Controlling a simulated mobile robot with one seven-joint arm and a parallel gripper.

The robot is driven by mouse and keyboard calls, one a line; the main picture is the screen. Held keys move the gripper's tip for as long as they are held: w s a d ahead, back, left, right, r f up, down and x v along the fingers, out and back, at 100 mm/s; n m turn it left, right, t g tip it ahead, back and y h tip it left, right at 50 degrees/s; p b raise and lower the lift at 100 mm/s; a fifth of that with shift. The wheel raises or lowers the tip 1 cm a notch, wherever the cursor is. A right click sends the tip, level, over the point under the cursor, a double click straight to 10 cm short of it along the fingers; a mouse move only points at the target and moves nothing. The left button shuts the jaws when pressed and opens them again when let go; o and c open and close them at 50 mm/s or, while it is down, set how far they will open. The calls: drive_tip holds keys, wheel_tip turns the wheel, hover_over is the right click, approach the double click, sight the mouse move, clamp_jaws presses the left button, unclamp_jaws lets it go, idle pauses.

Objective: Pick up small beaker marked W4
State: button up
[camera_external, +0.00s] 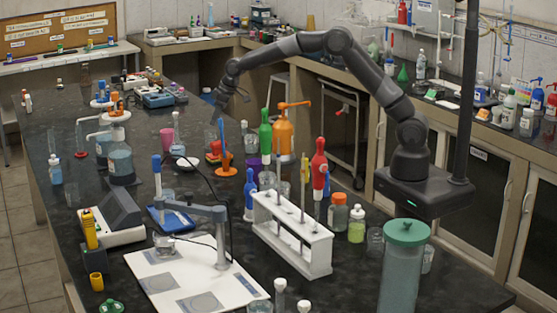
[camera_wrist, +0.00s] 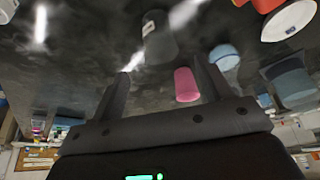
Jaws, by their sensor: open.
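My gripper (camera_external: 222,106) hangs over the far middle of the dark bench. In the wrist view its two fingers (camera_wrist: 160,68) are spread apart with nothing held between them. A small grey, see-through beaker (camera_wrist: 160,38) with a faint mark on its side shows just past the fingertips, apart from them. The mark is too small to read, so I cannot tell whether it is W4. No W4 label is readable in the outside view either.
A pink cup (camera_external: 167,138) stands on the bench; it also shows near the right finger (camera_wrist: 186,85). An orange stand (camera_external: 224,160), a green bottle (camera_external: 265,136) and an orange bottle (camera_external: 284,138) crowd the bench. A white rack (camera_external: 292,236) stands nearer the camera.

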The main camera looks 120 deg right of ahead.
sight(209, 139)
drive_tip(key=x, duration=1)
drive_tip(key=shift+s+a+f, duration=0.1)
drive_tip(key=shift+a+f, duration=0.05)
drive_tip(key=shift+f, duration=0.35)
drive_tip(key=shift+c, duration=0.4)
drive_tip(key=c, duration=1)
drive_tip(key=shift+r, duration=0.15)
